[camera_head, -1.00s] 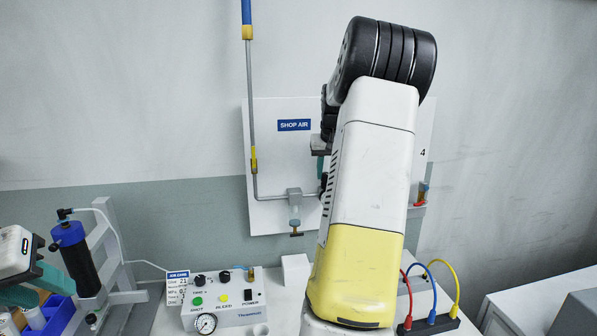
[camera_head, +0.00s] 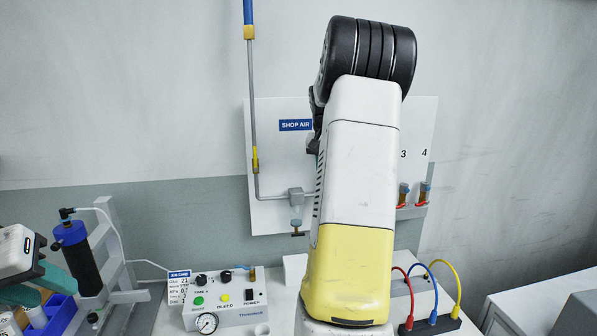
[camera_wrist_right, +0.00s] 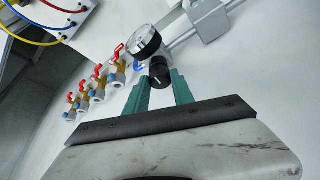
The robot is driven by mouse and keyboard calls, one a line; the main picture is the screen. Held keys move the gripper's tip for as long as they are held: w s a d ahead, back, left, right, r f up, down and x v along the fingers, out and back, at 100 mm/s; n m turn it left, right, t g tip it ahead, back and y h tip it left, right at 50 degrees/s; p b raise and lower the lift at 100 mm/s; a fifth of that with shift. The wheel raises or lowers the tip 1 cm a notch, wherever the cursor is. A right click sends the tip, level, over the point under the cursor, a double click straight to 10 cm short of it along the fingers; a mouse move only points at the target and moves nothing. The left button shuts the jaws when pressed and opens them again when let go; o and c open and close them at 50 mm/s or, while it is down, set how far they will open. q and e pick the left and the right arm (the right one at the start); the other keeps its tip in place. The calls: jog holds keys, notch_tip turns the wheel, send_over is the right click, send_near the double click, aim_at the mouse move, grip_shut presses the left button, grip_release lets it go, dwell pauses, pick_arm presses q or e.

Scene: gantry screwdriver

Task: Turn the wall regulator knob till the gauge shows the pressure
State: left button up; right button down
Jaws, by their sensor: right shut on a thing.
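The regulator knob (camera_wrist_right: 159,72) is black and round and shows in the right wrist view, beside the wall gauge (camera_wrist_right: 145,42). The gauge is seen at a slant and I cannot read its pressure. My right gripper (camera_wrist_right: 160,78) has its two green fingers on either side of the knob and is shut on it. In the head view my right arm hides the knob, the gauge and the right gripper. My left gripper (camera_head: 30,285) is at the lower left edge of the head view, partly cut off; its finger gap is unclear.
The shop air panel (camera_head: 270,180) on the wall carries a pipe and several red-handled valves (camera_wrist_right: 98,82). Below stands a control box (camera_head: 225,300) with its own small gauge (camera_head: 207,323). Red, blue and yellow cables (camera_head: 432,290) arch at the right. A blue bin (camera_head: 58,315) is near my left gripper.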

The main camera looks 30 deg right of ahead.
jog(key=c, duration=1.3)
grip_release()
jog(key=shift+c, duration=0.2)
jog(key=v, duration=0.7)
jog(key=shift+r, duration=0.35)
jog(key=shift+s+a, duration=0.1)
